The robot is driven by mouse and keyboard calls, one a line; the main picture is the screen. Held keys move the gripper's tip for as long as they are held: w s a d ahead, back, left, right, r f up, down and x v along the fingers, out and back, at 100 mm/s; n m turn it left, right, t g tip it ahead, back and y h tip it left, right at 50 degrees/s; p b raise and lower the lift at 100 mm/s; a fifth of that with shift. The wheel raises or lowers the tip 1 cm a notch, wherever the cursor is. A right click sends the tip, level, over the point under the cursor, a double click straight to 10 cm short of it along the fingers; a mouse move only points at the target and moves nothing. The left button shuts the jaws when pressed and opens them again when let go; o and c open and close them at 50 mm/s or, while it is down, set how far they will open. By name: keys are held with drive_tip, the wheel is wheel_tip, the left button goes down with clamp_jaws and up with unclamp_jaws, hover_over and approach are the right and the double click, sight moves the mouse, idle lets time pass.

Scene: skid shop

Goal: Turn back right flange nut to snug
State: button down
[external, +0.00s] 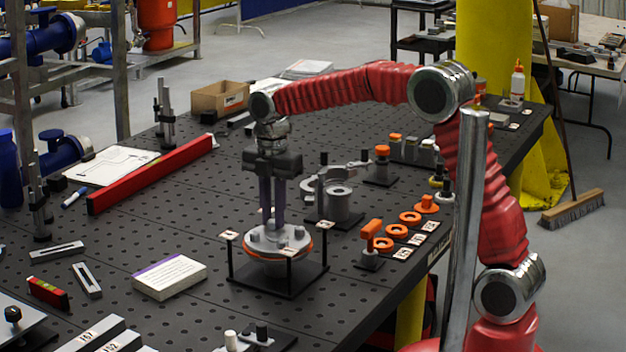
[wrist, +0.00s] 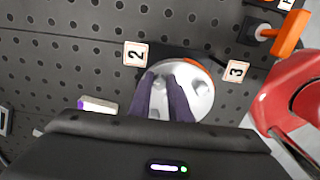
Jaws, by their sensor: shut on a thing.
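The round grey flange (external: 287,247) sits on a black stand with an orange ring under its rim. Nuts stand up from its top face; one nut (external: 300,232) shows at the right. Small numbered tags stand around it, among them tag 2 (wrist: 135,54) and tag 3 (wrist: 235,71) in the wrist view. My gripper (external: 272,226) points straight down over the flange, with its two dark fingers close together and shut on a nut. The fingers hide the held nut, so I cannot tell exactly which it is. The flange (wrist: 203,98) also shows beyond my gripper (wrist: 167,78) in the wrist view.
A grey fixture with a ring (external: 338,200) stands close behind to the right.

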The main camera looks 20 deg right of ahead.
drive_tip(key=shift+m, duration=0.3)
drive_tip(key=shift+s+m, duration=0.1)
drive_tip(key=shift+m, duration=2.5)
drive_tip(key=c, duration=1.7)
unclamp_jaws()
drive_tip(key=shift+c, duration=0.2)
drive_tip(key=shift+o, duration=0.5)
drive_tip(key=shift+s+d+f, duration=0.1)
